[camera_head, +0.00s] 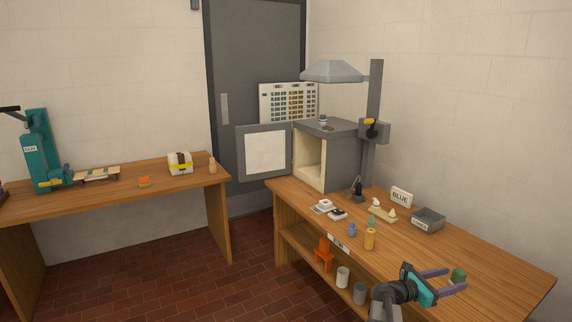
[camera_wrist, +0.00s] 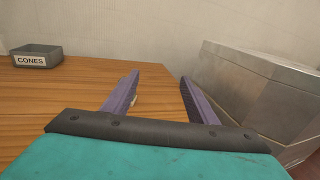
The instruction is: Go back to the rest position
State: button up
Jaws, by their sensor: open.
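My gripper (camera_head: 457,281) is at the lower right of the head view, over the front right part of the right-hand workbench (camera_head: 500,268). Its two purple fingers are apart. In the wrist view my gripper (camera_wrist: 160,76) shows bare wood and pale wall between the fingertips, with nothing held. A small pale bit shows beside the left finger there, mostly hidden.
A grey bin (camera_head: 428,220) labelled CONES stands left of my gripper, also in the wrist view (camera_wrist: 37,57). A large metal box (camera_wrist: 270,85) is close on the right. Bottles, small pieces, a BLUE sign (camera_head: 401,196) and an open kiln (camera_head: 332,155) are farther along the bench.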

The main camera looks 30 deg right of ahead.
jog(key=w+a+f+n+t+y+b, duration=0.1)
jog(key=w+a+f+n+t, duration=0.1)
jog(key=w+a+f, duration=0.4)
jog(key=w+a+f+n+t+y+b, duration=0.1)
jog(key=w+a+f, duration=0.3)
jog(key=a+f, duration=0.45)
jog(key=a+f+m+y+b, duration=0.15)
jog(key=a+f+y, duration=0.25)
jog(key=a+f, duration=1.35)
jog(key=s+a+f+m+g+y+b, duration=0.1)
jog(key=s+a+f+m+y, duration=0.2)
jog(key=s+a+f, duration=0.45)
jog(key=s+a+f+m+g+y+b, duration=0.1)
jog(key=s+a+f+m+y+b, duration=0.3)
jog(key=a+f, duration=0.6)
jog(key=s+a+m+g+y+p, duration=0.1)
jog(key=s+a+m+y, duration=0.1)
jog(key=s+a+m, duration=0.2)
jog(key=s+a+m+g+y+p, duration=0.1)
jog(key=s+a+m, duration=0.4)
jog(key=a, duration=0.6)
jog(key=shift+m+y, duration=0.7)
jog(key=shift+m, duration=0.05)
jog(key=shift+f, duration=0.1)
